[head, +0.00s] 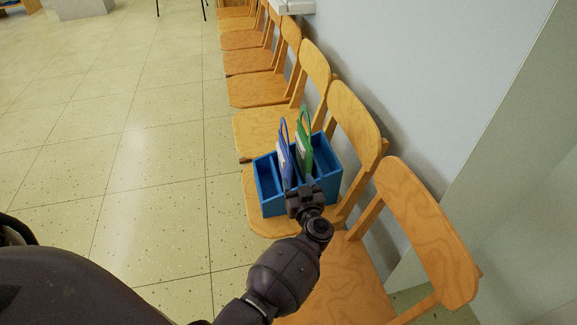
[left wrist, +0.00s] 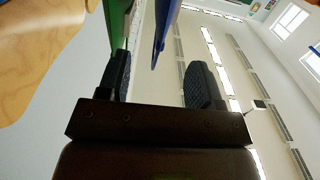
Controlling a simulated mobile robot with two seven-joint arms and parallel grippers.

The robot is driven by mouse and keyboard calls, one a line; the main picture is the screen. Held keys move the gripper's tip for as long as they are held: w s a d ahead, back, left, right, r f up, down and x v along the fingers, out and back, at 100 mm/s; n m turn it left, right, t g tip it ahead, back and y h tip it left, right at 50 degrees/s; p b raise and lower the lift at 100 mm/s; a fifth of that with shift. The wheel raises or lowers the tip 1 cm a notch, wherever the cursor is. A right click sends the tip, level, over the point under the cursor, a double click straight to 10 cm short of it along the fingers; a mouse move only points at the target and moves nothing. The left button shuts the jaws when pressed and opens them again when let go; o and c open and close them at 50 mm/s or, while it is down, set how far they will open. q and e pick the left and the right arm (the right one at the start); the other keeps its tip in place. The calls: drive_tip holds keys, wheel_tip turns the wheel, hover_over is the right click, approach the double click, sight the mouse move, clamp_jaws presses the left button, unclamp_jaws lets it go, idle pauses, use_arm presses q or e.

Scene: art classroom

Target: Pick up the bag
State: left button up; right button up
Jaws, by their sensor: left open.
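A blue box with compartments (head: 269,205) stands on a wooden chair seat. A blue bag (head: 285,160) and a green bag (head: 304,150) stand upright in it, side by side, with their handle loops up. My left gripper (head: 303,187) is open at the near side of the box, just in front of the bags. In the left wrist view, the blue bag (left wrist: 164,35) shows ahead between the two fingers (left wrist: 163,78). The green bag (left wrist: 116,28) shows in line with the left finger. Contact cannot be told. My right gripper is not in view.
A row of wooden chairs (head: 258,90) runs along the pale wall (head: 400,60). A near chair's backrest (head: 430,230) stands to the right of my left arm. The tiled floor (head: 110,140) to the left is clear.

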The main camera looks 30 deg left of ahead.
sight(288, 158)
use_arm(q)
drive_tip(key=b+x, duration=0.1)
drive_tip(key=x, duration=0.3)
drive_tip(key=shift+w+a, duration=0.25)
drive_tip(key=shift+a, duration=0.05)
drive_tip(key=b+x, duration=0.1)
drive_tip(key=x, duration=0.3)
drive_tip(key=shift+s+a+f+b, duration=0.1)
drive_tip(key=shift+s+f+b, duration=0.1)
drive_tip(key=shift+b, duration=0.1)
drive_tip(key=shift+w+a, duration=0.25)
drive_tip(key=shift+w+a+r, duration=0.2)
drive_tip(key=shift+w+r, duration=0.05)
clamp_jaws()
